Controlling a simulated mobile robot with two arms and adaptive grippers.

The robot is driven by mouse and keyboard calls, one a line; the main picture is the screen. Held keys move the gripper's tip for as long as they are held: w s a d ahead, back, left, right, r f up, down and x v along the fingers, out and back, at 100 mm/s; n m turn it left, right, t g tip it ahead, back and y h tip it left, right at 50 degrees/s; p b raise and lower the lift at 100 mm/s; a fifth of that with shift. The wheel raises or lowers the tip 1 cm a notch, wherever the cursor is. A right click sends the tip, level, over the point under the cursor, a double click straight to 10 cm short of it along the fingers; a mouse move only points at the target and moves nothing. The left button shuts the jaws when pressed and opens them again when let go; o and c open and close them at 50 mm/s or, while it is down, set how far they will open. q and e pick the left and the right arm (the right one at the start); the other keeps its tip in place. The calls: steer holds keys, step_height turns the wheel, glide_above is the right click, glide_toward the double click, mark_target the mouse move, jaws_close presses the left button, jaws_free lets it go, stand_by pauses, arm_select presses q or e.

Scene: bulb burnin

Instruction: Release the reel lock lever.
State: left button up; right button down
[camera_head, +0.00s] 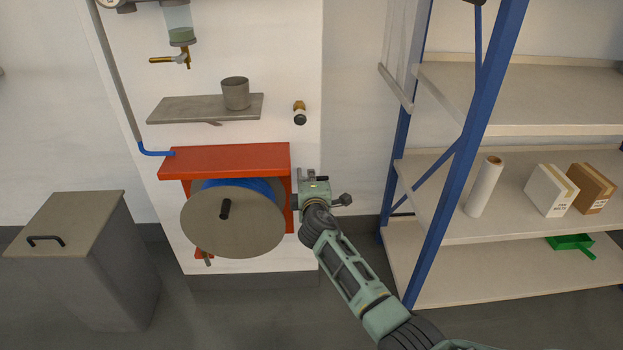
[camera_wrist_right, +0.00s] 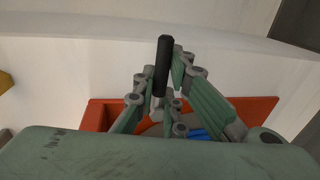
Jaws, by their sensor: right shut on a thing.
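A hose reel with a round grey disc (camera_head: 222,235) and a black crank knob hangs under a red bracket (camera_head: 225,160) on the white wall panel. My right gripper (camera_head: 313,185) is at the right side of the reel, beside the bracket. In the right wrist view, my right gripper (camera_wrist_right: 168,80) is shut on a black lever handle (camera_wrist_right: 163,62), which stands between its fingers. The lever's lower end is hidden by the fingers. In the head view my right gripper hides most of the lever. My left gripper is not in view.
A grey shelf (camera_head: 190,108) with a grey cup (camera_head: 236,93) is above the reel. A lidded bin (camera_head: 85,265) stands at left. A blue-framed rack (camera_head: 461,160) with boxes stands at right. A brass fitting (camera_head: 299,112) sticks out above my right gripper.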

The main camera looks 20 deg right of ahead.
steer(key=shift+f, duration=0.1)
steer(key=c, duration=1.8)
jaws_free()
steer(key=v, duration=1.2)
